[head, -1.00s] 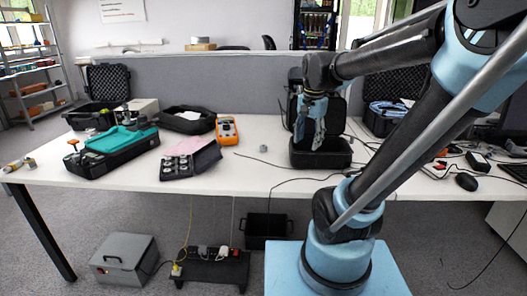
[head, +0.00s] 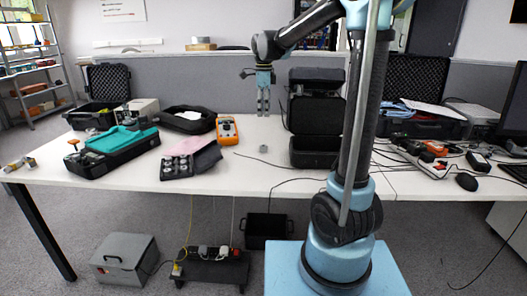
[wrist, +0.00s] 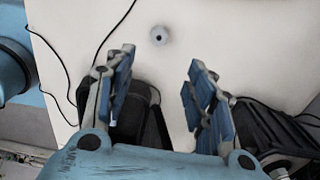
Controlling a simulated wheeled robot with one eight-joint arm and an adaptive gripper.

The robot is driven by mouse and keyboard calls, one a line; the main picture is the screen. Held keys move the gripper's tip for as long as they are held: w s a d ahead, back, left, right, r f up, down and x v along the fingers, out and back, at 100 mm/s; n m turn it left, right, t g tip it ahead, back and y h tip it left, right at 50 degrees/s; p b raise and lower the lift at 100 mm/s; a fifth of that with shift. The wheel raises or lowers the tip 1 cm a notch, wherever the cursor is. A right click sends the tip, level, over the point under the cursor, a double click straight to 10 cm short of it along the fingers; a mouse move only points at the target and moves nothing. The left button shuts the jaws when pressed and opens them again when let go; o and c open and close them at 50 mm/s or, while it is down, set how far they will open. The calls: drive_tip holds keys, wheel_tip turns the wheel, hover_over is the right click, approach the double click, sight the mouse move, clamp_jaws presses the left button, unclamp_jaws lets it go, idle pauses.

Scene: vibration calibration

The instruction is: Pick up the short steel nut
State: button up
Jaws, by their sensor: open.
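The short steel nut (head: 263,148) is a small grey piece on the white table, left of the open black case. In the wrist view the nut (wrist: 159,36) is a small round piece with a dark centre, alone on the white surface beyond the fingertips. My gripper (head: 263,108) hangs fingers down above the table, roughly over the nut and apart from it. In the wrist view my gripper (wrist: 158,66) is open, with its blue-padded fingers spread wide and nothing between them. The nut lies beyond that gap and is not hidden.
The open black case (head: 314,148) stands right of the nut. An orange multimeter (head: 227,130) and a dark box of parts (head: 191,162) lie to its left. A thin black cable (wrist: 103,48) crosses the table. The tabletop around the nut is clear.

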sight(264, 146)
wheel_tip(264, 146, down, 17)
idle(0.9)
drive_tip(key=shift+c, duration=0.2)
clamp_jaws()
